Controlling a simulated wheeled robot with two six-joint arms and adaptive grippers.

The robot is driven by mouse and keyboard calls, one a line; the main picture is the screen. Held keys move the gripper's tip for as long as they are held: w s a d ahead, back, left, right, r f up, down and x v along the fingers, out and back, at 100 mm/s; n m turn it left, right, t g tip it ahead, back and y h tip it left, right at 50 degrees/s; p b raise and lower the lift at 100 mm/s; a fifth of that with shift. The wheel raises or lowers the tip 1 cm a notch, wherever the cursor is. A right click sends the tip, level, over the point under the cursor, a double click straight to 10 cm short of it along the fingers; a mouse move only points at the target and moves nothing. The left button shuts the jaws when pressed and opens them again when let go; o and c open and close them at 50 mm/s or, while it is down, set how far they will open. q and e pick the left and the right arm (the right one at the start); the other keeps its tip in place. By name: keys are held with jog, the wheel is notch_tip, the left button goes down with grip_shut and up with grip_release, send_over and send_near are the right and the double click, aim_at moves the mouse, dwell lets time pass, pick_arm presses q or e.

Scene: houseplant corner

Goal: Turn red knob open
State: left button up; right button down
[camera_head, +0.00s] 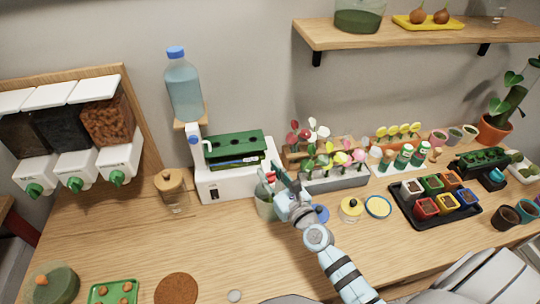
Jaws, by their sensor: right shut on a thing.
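My right gripper (275,182) reaches in from the bottom right to the middle of the table. It is shut on a small red part, which I take for the red knob (270,177). The fingers hide most of it, and how far it is turned cannot be seen. It sits at the top of a pale grey vessel (265,207) with some green on it, just right of the white machine (237,182). My left gripper is not in view.
A water bottle (183,90) stands above the machine's left end. Dispensers with green knobs (116,178) hang at left; a corked jar (172,190) stands nearby. Flowers (340,160) and a black tray (436,222) of small pots lie right. The front middle table is mostly clear.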

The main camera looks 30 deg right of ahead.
aim_at(270, 173)
jog(key=h, duration=0.1)
jog(key=m+h, duration=0.1)
jog(key=shift+r+m+h+p, duration=0.25)
jog(key=shift+m+h+p, duration=0.05)
jog(key=shift+p, duration=0.1)
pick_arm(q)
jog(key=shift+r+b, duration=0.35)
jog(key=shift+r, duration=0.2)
pick_arm(e)
jog(key=shift+f+m+h, duration=0.1)
jog(key=shift+m+h, duration=0.8)
jog(key=shift+h, duration=0.5)
jog(key=shift+f+g, duration=0.1)
jog(key=shift+g, duration=0.2)
jog(key=c, duration=1.3)
grip_release()
notch_tip(270, 173, up, 10)
